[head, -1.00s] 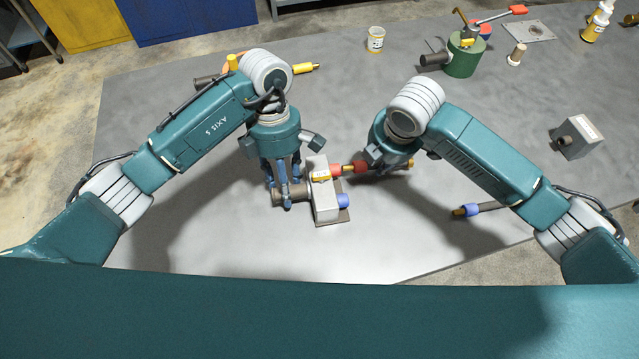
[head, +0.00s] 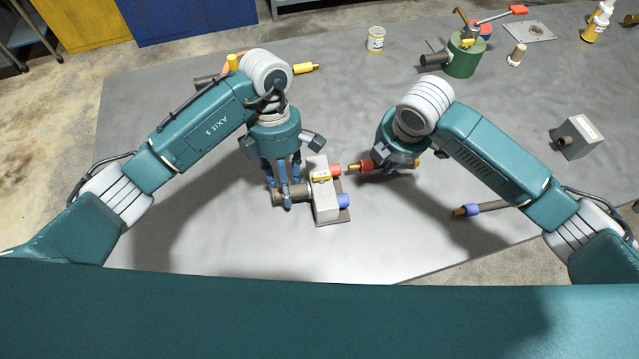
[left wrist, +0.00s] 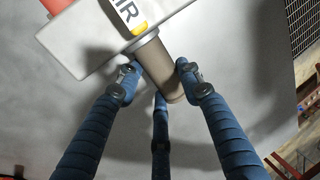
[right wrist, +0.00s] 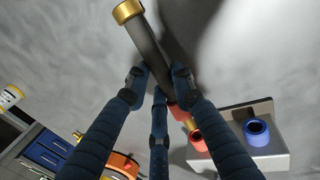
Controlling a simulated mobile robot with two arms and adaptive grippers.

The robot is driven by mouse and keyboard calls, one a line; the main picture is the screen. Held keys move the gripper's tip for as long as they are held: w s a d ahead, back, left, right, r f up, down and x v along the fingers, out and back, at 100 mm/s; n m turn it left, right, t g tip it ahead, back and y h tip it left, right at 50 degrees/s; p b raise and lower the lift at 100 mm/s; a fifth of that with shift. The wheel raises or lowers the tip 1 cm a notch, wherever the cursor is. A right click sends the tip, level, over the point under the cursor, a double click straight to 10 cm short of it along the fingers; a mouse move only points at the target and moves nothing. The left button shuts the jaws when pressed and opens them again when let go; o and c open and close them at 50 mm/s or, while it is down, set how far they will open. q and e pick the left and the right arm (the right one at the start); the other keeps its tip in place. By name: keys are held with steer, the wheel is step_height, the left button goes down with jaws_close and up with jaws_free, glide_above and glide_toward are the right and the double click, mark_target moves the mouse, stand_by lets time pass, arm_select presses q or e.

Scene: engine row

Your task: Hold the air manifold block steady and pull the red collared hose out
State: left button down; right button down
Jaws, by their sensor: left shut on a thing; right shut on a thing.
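The air manifold block (head: 322,203) is a pale box on a dark base plate, with a red port (head: 336,169) and a blue port (head: 343,201) on its right side. My left gripper (head: 284,192) is shut on the round brown stub (left wrist: 158,64) at the block's left side. The red collared hose (right wrist: 146,40) is dark with a brass end; its red collar (head: 365,167) faces the block. My right gripper (head: 388,163) is shut on this hose. The hose tip is in line with the red port and looks just clear of it in the right wrist view.
A blue-collared hose (head: 485,208) lies at the right, below my right arm. A grey box with a stub (head: 580,137) stands further right. A green canister (head: 464,57) and a small tub (head: 376,40) stand behind. Table around the block is mostly clear.

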steer(key=shift+w+d+r, duration=0.1)
steer(key=shift+w+d, duration=0.1)
steer(key=shift+d, duration=0.7)
steer(key=shift+r, duration=3.4)
steer(key=shift+d, duration=0.1)
steer(key=shift+w+d, duration=0.2)
steer(key=shift+d, duration=0.5)
steer(key=shift+w+d, duration=0.15)
steer(key=shift+d, duration=0.55)
steer(key=shift+f, duration=0.15)
steer(key=shift+f, duration=3.9)
steer(key=c, duration=1.7)
jaws_free()
